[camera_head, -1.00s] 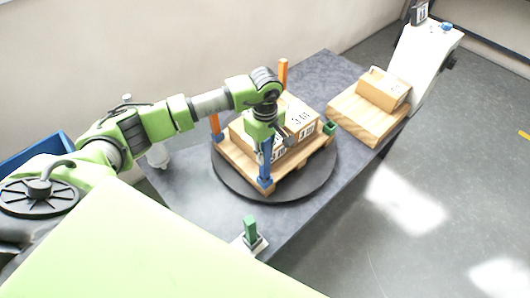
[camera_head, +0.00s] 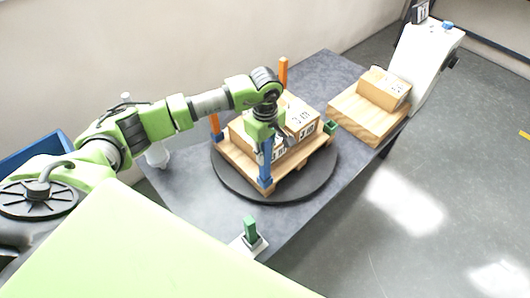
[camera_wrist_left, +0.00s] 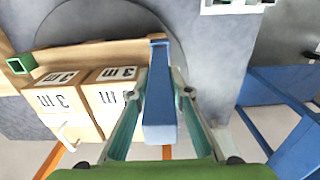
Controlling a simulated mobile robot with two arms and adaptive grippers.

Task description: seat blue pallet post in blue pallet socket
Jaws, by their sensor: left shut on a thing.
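The blue post (camera_head: 266,161) stands roughly upright at the near corner of the wooden pallet (camera_head: 237,161). Its lower end meets the blue socket (camera_head: 265,183) at that corner; I cannot tell how deep it sits. My left gripper (camera_head: 267,143) comes from above and is shut on the upper part of the post. In the left wrist view the blue post (camera_wrist_left: 159,104) runs between the two fingers of the left gripper (camera_wrist_left: 166,92), and its far end reaches the pallet corner. The socket is hard to make out there. My right gripper is in neither view.
The pallet carries cartons (camera_head: 301,119) and rests on a dark turntable (camera_head: 298,191). Orange posts (camera_head: 215,127) stand at two other corners, and an empty green socket (camera_head: 329,128) is at the right corner. A green post (camera_head: 250,228) stands in a holder near the table's front edge.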

